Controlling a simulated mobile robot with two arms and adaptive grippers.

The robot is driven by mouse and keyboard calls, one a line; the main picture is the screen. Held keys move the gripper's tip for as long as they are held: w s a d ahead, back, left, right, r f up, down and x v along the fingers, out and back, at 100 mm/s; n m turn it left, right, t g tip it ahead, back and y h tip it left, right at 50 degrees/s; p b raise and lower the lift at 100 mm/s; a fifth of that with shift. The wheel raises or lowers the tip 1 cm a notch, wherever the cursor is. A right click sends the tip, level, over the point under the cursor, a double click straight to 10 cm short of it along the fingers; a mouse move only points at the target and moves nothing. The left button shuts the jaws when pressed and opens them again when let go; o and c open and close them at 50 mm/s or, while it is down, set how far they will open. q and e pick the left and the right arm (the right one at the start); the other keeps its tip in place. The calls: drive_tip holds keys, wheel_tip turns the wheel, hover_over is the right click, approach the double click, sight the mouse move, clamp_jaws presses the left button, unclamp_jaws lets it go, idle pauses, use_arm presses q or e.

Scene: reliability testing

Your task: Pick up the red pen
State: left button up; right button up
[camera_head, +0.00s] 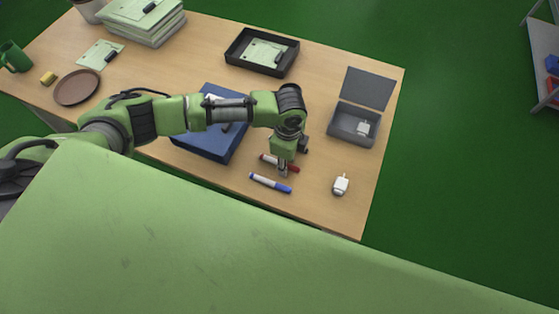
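The red pen (294,168) lies on the wooden table (335,205), with a red end showing on each side of my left gripper. My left gripper (283,173) points down at the middle of this pen and hides part of it. Its fingertips are small and overlap the pen in the picture, so I cannot tell whether they are closed on it or just around it. A blue and white pen (270,183) lies just in front, apart from the gripper. My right gripper is not in view.
A blue box (205,145) stands left of the pens, partly under my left arm. An open grey box (352,138) and a white object (341,184) are to the right. A black tray (235,49), paper stack (150,32), brown plate (76,88) and green mug (14,57) are farther back.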

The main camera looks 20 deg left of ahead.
use_arm(q)
drive_tip(key=shift+c, duration=0.4)
clamp_jaws()
